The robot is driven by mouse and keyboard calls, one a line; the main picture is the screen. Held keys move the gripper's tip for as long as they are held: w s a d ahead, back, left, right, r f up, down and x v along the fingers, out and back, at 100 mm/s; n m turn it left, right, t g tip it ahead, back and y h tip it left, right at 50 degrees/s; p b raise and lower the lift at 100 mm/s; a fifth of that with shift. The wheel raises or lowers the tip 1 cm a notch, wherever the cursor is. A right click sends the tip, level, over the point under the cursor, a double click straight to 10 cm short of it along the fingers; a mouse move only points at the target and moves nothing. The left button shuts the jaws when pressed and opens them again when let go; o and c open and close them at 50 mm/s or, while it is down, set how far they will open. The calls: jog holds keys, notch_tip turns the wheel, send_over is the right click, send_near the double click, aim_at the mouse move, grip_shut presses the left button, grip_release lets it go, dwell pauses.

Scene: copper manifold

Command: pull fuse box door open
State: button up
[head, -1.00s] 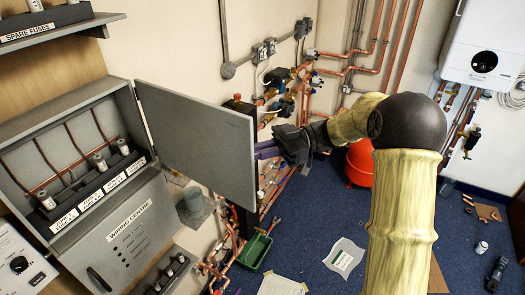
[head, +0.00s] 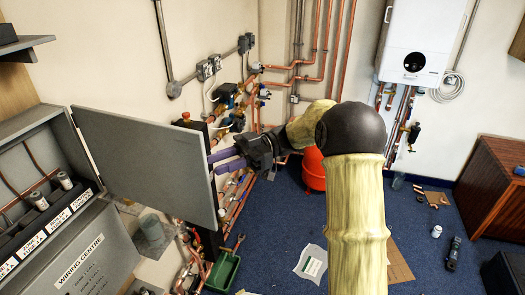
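The grey fuse box door (head: 140,160) stands swung wide open in the head view, hinged on the right side of the fuse box (head: 30,130) at the left. Inside the box, fuses and red-brown wires show. My gripper (head: 215,160) is at the right of the door, near its free edge. Its two purple fingers show apart, one above the other, and reach toward the door. Their tips are close to or behind the door edge, so I cannot tell whether they touch it. Nothing shows between the fingers.
A grey wiring centre box (head: 75,262) is below the fuse box. Copper pipes and valves (head: 235,110) run along the wall behind my gripper. A red vessel (head: 314,168) and a green tray (head: 222,271) stand on the blue floor.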

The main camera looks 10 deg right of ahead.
jog(key=b+v, duration=0.2)
jog(key=v, duration=1.2)
jog(key=shift+b, duration=0.4)
jog(key=shift+s+a+f, duration=0.1)
